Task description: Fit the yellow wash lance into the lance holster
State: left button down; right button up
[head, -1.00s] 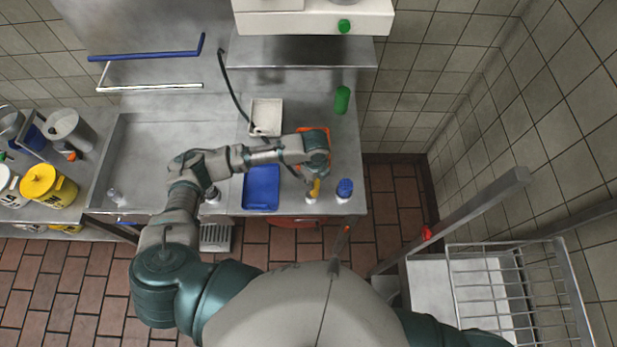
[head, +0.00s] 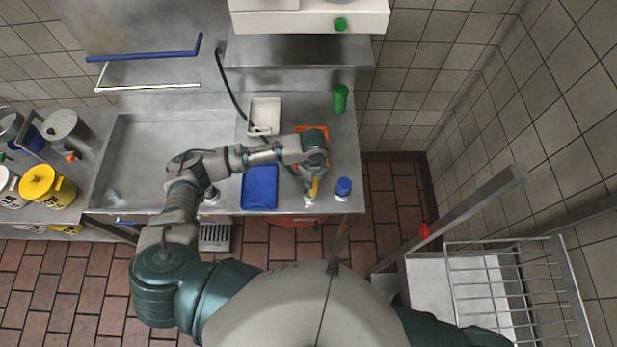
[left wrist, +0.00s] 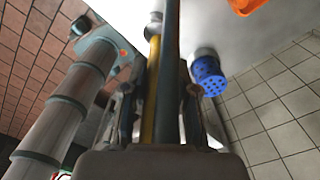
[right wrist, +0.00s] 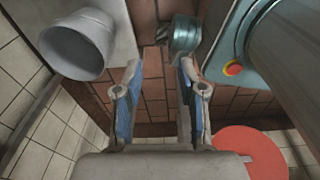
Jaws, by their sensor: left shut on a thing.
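The yellow wash lance (head: 315,187) shows as a short yellow piece below my left gripper (head: 314,172), near the front edge of the steel counter. In the left wrist view the yellow rod (left wrist: 152,90) runs between the fingers, beside a dark grey rod. My left gripper is shut on the lance. A pale round piece (left wrist: 155,22) lies near the rod's far end; I cannot tell whether it is the holster or whether the lance is in it. My right gripper (right wrist: 158,75) is open and empty in the right wrist view.
A blue-topped shaker (head: 343,187) stands just right of the lance. A blue tray (head: 260,188) lies to its left, an orange tray (head: 312,131) behind it. A white tray (head: 265,112) and green bottle (head: 340,98) stand farther back. A wire rack (head: 490,290) is at the right.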

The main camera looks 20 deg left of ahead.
pick_arm(q)
jog(key=shift+d, duration=0.5)
jog(key=shift+a, duration=0.8)
pick_arm(e)
jog(key=shift+d+f, duration=0.1)
jog(key=shift+d, duration=0.95)
pick_arm(q)
jog(key=shift+a, duration=0.1)
pick_arm(e)
jog(key=shift+a, duration=0.1)
